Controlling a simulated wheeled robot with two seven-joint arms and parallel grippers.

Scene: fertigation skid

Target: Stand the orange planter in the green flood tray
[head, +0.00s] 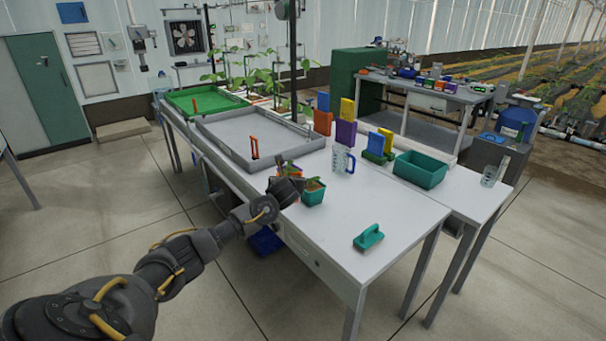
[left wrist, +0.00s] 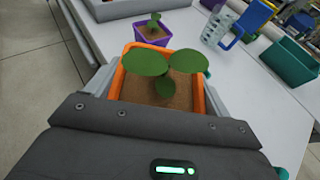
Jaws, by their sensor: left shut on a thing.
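The orange planter (left wrist: 134,90), with brown soil and a green seedling, sits between the two fingers of my left gripper (head: 287,189) in the left wrist view. The gripper is shut on it. In the head view the gripper is at the front edge of the white bench, and it mostly hides the orange planter. I cannot tell whether the planter touches the bench. The green flood tray (head: 220,100) lies at the far left end of the bench, well away from the gripper. My right gripper is not in view.
A grey tray (head: 243,128) lies between my gripper and the green tray. A teal planter (head: 313,196) is close right of the gripper; a purple planter (left wrist: 152,37) is just beyond it. A clear jug (head: 341,159) and teal bin (head: 420,172) stand further right. The bench's right front is mostly clear.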

